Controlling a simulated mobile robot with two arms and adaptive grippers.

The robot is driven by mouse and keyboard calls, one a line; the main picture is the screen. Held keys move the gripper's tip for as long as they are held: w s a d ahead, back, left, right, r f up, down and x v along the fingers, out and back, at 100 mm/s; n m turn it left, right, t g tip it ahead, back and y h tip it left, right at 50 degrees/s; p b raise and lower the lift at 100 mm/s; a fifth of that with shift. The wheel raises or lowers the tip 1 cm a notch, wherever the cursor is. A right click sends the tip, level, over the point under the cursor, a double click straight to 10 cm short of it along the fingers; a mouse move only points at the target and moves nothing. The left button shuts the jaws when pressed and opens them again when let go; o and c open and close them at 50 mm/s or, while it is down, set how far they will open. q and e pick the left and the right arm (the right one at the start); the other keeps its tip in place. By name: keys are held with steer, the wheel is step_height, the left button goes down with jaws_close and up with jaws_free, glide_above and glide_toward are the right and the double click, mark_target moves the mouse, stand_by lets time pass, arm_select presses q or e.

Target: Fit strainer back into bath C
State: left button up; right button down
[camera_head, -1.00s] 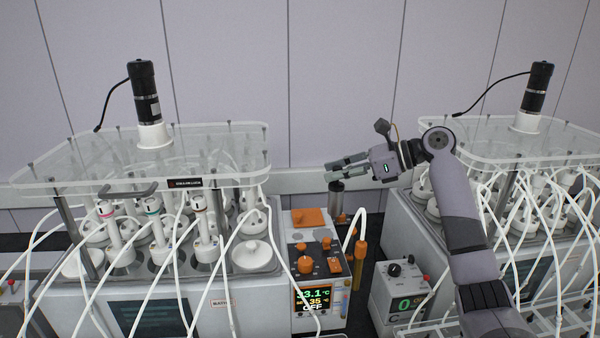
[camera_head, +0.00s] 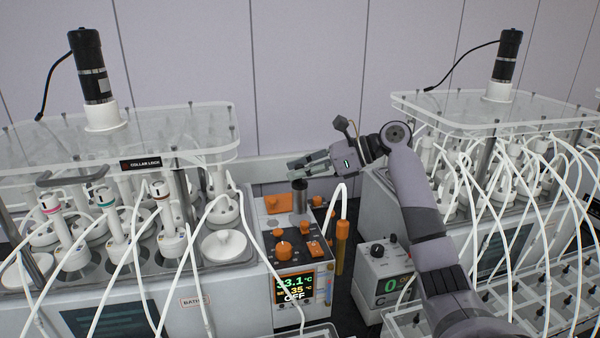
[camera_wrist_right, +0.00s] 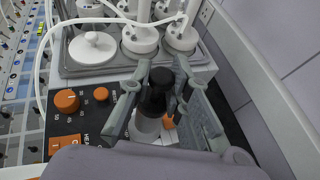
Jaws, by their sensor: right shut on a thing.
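My right gripper (camera_head: 309,163) is above the back right part of the orange-knobbed control unit (camera_head: 262,240). It is shut on the strainer, a small upright grey cylinder (camera_head: 300,197) below the fingers. In the right wrist view, the strainer's black top (camera_wrist_right: 158,88) is between the two fingers, over its pale lower body. I cannot tell whether its lower end is seated or hanging. The bath (camera_head: 232,285) with the control unit on its right end has a "BATH" label; I cannot read its letter. My left gripper is not in view.
White bottles and a round white lid (camera_head: 224,246) fill the left bath under a clear cover. Many white tubes hang in front. A second bath with a clear cover (camera_head: 505,105) stands on the right. A grey box (camera_head: 385,270) sits between them. The wall is close behind.

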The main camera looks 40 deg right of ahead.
mark_target(300, 206)
steer(key=shift+f+b, duration=0.55)
steer(key=shift+f, duration=0.15)
steer(key=shift+f+b, duration=0.45)
steer(key=shift+b, duration=0.1)
steer(key=shift+f, duration=0.75)
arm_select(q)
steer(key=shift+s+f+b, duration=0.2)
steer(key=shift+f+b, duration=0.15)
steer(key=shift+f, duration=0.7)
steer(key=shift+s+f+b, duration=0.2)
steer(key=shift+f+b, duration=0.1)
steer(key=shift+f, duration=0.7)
arm_select(e)
steer(key=shift+f, duration=2.95)
steer(key=c, duration=1.4)
jaws_free()
